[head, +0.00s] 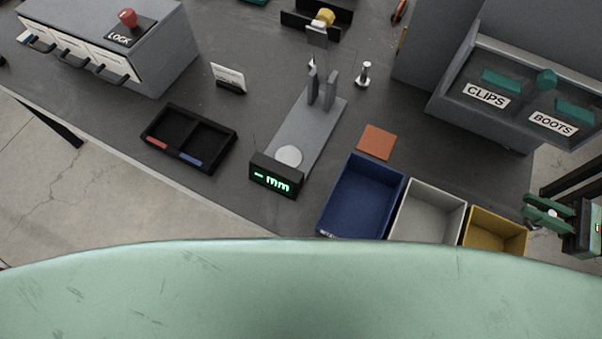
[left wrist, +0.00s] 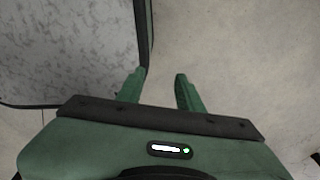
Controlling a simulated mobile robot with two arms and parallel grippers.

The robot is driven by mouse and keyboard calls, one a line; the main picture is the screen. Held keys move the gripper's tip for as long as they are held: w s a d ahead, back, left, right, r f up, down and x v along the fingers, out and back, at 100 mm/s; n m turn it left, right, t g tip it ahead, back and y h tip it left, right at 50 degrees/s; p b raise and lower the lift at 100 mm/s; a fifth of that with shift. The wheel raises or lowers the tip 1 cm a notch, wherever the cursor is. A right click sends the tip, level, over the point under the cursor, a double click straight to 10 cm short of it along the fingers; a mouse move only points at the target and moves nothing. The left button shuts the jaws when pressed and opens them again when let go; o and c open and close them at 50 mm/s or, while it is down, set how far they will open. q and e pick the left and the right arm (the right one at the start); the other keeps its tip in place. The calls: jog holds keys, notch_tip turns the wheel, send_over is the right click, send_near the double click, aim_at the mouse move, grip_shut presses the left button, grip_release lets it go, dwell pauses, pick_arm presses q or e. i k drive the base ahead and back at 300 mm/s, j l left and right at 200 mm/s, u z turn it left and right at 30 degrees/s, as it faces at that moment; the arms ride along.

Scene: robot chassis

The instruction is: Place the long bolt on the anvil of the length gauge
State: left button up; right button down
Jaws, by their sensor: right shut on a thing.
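The length gauge (head: 311,125) stands mid-table, a grey plate with two upright posts at its far end. My right gripper (head: 545,212) is at the right edge of the head view, beyond the yellow bin and far from the anvil. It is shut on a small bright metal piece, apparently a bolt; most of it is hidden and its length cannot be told. My left gripper (left wrist: 160,85) shows only in the left wrist view, open and empty over the floor.
A bolt-like metal piece (head: 363,75) stands upright right of the posts. Blue (head: 345,220), white (head: 402,230) and yellow (head: 490,240) bins line the near edge. A black divided tray (head: 186,140) lies left. A CLIPS/BOOTS housing (head: 465,105) stands back right.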

aim_at(288, 157)
jog(key=k+l, duration=0.2)
jog(key=k, duration=0.2)
jog(key=k+l, duration=0.2)
jog(key=k, duration=0.15)
jog(key=k+l, duration=0.25)
jog(key=k, duration=0.15)
